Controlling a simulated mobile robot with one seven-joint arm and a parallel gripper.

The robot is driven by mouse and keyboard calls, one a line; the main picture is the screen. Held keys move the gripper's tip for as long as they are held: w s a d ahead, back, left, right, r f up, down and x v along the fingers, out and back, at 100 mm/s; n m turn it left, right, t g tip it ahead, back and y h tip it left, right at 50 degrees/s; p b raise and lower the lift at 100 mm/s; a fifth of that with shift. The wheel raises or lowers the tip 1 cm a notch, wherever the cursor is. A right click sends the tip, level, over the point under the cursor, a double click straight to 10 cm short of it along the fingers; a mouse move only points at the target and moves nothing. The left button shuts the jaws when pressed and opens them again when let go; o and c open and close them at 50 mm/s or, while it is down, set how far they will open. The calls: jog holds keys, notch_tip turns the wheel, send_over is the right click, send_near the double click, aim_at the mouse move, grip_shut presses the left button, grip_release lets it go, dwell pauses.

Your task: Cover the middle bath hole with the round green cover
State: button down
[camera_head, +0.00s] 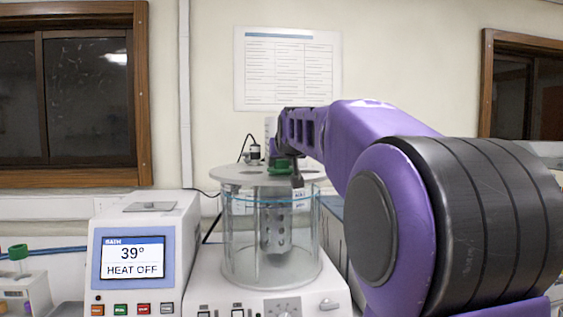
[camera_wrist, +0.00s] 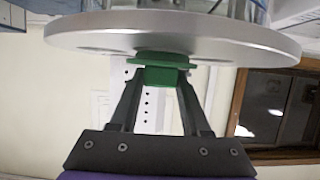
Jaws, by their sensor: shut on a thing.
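The round green cover (camera_head: 280,166) is at the top plate of the glass bath, toward its right half. It also shows in the wrist view (camera_wrist: 160,75), where its wide flange meets or nearly meets the plate (camera_wrist: 225,43). My gripper (camera_head: 294,172) is shut on the cover, with a dark finger on each side of its body in the wrist view (camera_wrist: 159,86). The bath's metal top plate (camera_head: 232,174) is level above the clear bath (camera_head: 240,245). The middle hole is hidden by the cover and my gripper; I cannot tell whether the cover is fully seated.
A heater unit (camera_head: 132,258) with a screen reading 39° and HEAT OFF stands left of the bath. A small dark device (camera_head: 254,152) rises from the plate's back. A perforated metal tube (camera_head: 276,228) hangs inside the bath. Another green-topped item (camera_head: 18,252) is at far left.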

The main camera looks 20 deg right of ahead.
jog(key=shift+f, duration=0.45)
jog(key=c, duration=0.7)
grip_release()
jog(key=shift+o, duration=0.2)
jog(key=shift+s+b, duration=0.1)
jog(key=shift+b, duration=0.25)
jog(key=shift+b+v, duration=0.3)
jog(key=shift+v, duration=1.05)
jog(key=v, duration=0.8)
jog(key=shift+r, duration=0.2)
